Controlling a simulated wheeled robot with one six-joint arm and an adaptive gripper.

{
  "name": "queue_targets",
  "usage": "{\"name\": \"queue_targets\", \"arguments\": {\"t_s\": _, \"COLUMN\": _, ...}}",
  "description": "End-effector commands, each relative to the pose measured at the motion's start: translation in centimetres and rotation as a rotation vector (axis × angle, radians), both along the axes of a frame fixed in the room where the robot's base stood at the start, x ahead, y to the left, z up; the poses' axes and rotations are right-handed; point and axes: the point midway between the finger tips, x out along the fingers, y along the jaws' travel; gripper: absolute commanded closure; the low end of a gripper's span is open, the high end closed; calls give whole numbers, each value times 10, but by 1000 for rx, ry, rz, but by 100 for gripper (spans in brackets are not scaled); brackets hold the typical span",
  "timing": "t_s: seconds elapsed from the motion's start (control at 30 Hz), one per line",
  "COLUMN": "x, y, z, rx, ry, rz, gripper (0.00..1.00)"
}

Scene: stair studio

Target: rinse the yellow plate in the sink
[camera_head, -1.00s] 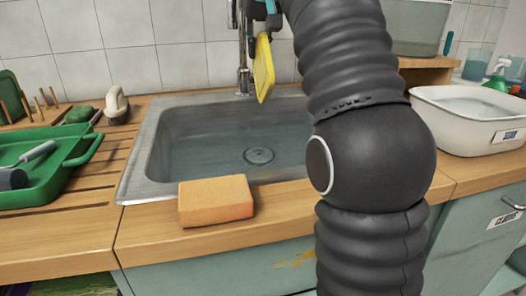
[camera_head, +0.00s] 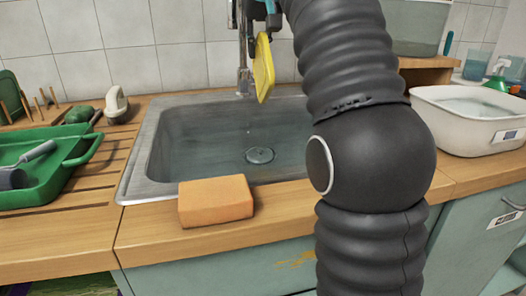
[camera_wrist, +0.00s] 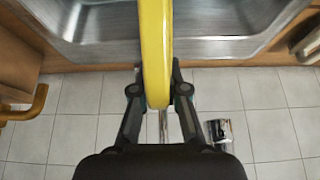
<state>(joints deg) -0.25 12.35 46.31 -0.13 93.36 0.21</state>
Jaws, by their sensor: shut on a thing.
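The yellow plate (camera_head: 264,68) hangs on edge above the back of the sink, near the faucet (camera_head: 243,50). My gripper (camera_head: 262,12) is shut on its upper edge; my arm hides part of this in the head view. In the wrist view the plate (camera_wrist: 156,50) shows edge-on between the two fingers of my gripper (camera_wrist: 158,88). The metal sink (camera_head: 165,160) is below, with a round drain (camera_head: 260,155) in its floor. Faint drops or a thin stream show under the plate. Whether water is touching the plate is hard to tell.
An orange sponge (camera_head: 215,201) lies on the front counter edge. A green tray (camera_head: 75,165) with utensils stands at left. A white basin (camera_head: 455,125) holding liquid and a green-topped spray bottle (camera_head: 498,75) stand at right. The tiled wall is close behind the faucet.

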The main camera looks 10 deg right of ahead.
Motion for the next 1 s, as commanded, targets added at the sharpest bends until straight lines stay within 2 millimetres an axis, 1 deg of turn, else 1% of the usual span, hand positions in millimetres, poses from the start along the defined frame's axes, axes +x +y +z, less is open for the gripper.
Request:
{"name": "queue_targets", "arguments": {"t_s": 0.17, "x": 1, "y": 0, "z": 6, "rx": 0, "ry": -2, "rz": 0, "gripper": 100}}
{"name": "queue_targets", "arguments": {"t_s": 0.43, "x": 2, "y": 0, "z": 27, "rx": 0, "ry": -3, "rz": 0, "gripper": 100}}
{"name": "queue_targets", "arguments": {"t_s": 0.63, "x": 1, "y": 0, "z": 38, "rx": 0, "ry": -3, "rz": 0, "gripper": 100}}
{"name": "queue_targets", "arguments": {"t_s": 1.0, "x": 0, "y": 0, "z": 41, "rx": 0, "ry": -1, "rz": 0, "gripper": 100}}
